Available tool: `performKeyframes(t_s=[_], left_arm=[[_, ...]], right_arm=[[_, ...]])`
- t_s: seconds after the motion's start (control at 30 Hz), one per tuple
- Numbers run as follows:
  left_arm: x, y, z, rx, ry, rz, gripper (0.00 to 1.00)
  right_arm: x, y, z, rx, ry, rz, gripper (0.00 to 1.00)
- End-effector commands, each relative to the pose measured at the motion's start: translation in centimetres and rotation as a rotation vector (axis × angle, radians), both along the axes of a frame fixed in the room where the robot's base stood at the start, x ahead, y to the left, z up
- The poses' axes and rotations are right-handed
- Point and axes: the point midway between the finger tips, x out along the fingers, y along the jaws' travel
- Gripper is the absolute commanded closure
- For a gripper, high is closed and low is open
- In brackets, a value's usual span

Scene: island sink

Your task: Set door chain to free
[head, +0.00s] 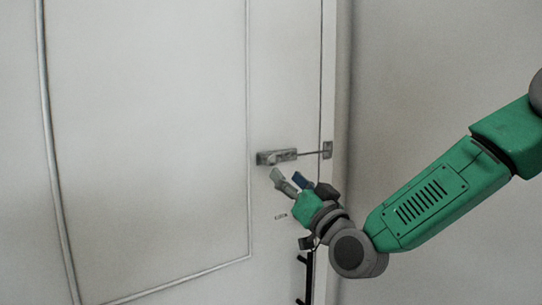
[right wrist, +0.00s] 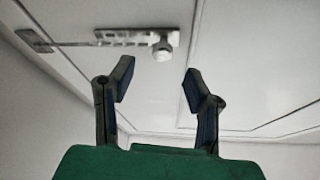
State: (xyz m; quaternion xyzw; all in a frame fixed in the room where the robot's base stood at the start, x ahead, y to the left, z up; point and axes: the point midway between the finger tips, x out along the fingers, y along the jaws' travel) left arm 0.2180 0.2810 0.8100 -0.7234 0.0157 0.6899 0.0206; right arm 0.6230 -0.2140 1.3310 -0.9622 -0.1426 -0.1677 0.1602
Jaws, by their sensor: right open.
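The door chain's metal track plate (head: 277,156) is on the white door. A thin straight chain (head: 312,153) runs from it to a small bracket (head: 327,149) at the door's right edge. The right wrist view shows the plate (right wrist: 125,37), a round knob (right wrist: 162,52) at one end of it, the chain (right wrist: 82,44) and the bracket (right wrist: 34,40). My right gripper (head: 289,178) is open and empty, just below the plate in the head view. In the right wrist view its fingers (right wrist: 158,80) are spread apart, with the knob beyond the gap. My left gripper is out of view.
A dark handle (head: 305,275) is low at the door's right edge, partly behind my right wrist. The white door (head: 150,130) has raised trim lines. A plain wall (head: 430,80) is to its right. The door face left of the plate is clear.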

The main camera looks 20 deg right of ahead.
Motion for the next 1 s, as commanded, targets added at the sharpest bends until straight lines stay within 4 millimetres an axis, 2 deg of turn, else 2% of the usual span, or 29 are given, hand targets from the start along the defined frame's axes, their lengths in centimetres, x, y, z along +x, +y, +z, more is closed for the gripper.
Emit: performKeyframes(t_s=[0.2,0.4,0.8,0.87,0.9,0.93,1.0], left_arm=[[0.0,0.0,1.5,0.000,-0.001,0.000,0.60],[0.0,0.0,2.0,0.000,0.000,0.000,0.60],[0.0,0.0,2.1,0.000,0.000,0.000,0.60],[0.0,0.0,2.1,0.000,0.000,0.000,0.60],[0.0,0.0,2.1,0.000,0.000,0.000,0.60],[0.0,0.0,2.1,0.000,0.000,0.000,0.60],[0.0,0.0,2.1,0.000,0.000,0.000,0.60]], right_arm=[[4.0,1.0,1.9,-0.001,-0.001,0.000,0.56],[6.2,1.6,2.7,-0.001,0.001,0.001,0.56],[6.8,1.8,2.8,0.000,0.001,0.002,0.56],[6.8,1.7,2.8,0.000,0.001,0.002,0.77],[6.8,1.7,2.8,0.000,0.001,0.002,0.91],[6.8,1.7,2.8,0.000,0.001,0.002,1.00],[6.8,1.7,2.8,0.000,0.001,0.002,1.00]])
